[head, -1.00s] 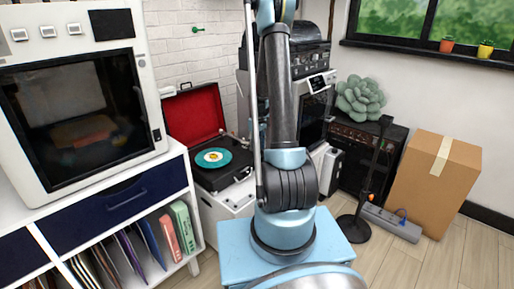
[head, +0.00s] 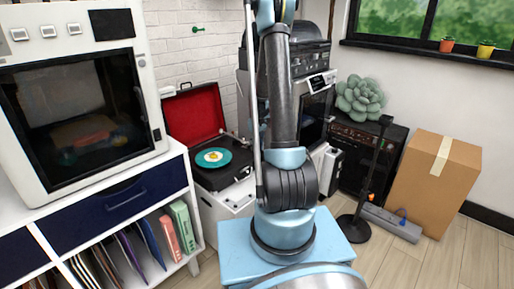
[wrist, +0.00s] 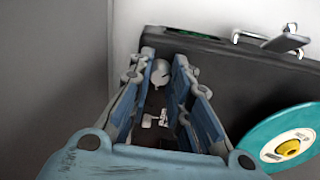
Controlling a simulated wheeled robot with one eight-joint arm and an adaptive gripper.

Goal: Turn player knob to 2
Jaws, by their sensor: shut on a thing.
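The record player is an open case with a red-lined lid (head: 194,110) and a teal record (head: 222,165) with a pale label, left of my arm in the head view. In the wrist view its dark deck (wrist: 225,75) runs across the frame, with the teal record (wrist: 262,135) at lower right. My gripper (wrist: 161,68) has its blue-grey fingers on either side of a small round grey player knob (wrist: 161,73) and is shut on it. A smaller metal part (wrist: 155,119) shows between the fingers. I cannot read any knob markings. The head view does not show the knob or gripper.
A metal tonearm part (wrist: 270,39) sits near the deck's far edge. In the head view, a white cabinet with an oven (head: 80,110) stands left. A microphone stand (head: 366,190), a dark amplifier (head: 355,150) and a cardboard box (head: 432,180) stand right.

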